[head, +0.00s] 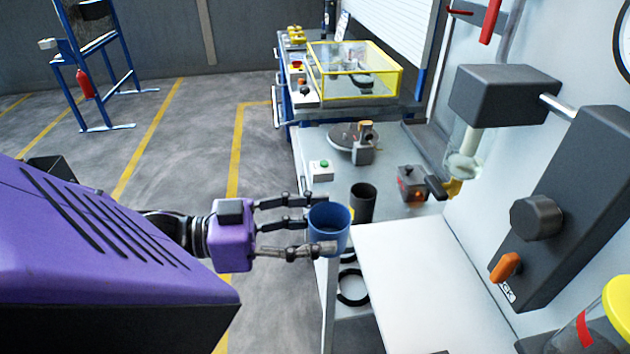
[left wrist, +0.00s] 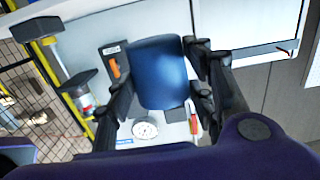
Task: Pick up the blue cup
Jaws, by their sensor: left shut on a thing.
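The blue cup (head: 329,227) is held upright between the fingers of my left gripper (head: 318,226) in the head view. My left gripper is shut on the cup, with two fingers on its far side and one on its near side. The cup is in front of the bench's left edge, and the frames do not clearly show its height above the surface. In the left wrist view the blue cup (left wrist: 160,72) fills the space between the dark fingers of my left gripper (left wrist: 160,85). My right gripper is not in view.
A dark cup (head: 363,203) stands on the bench just behind the blue cup. A white panel (head: 430,275) lies to the right. A grey machine with an orange-handled lever (head: 505,266) stands at the right. A yellow-framed clear box (head: 355,72) is at the back. Floor on the left is open.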

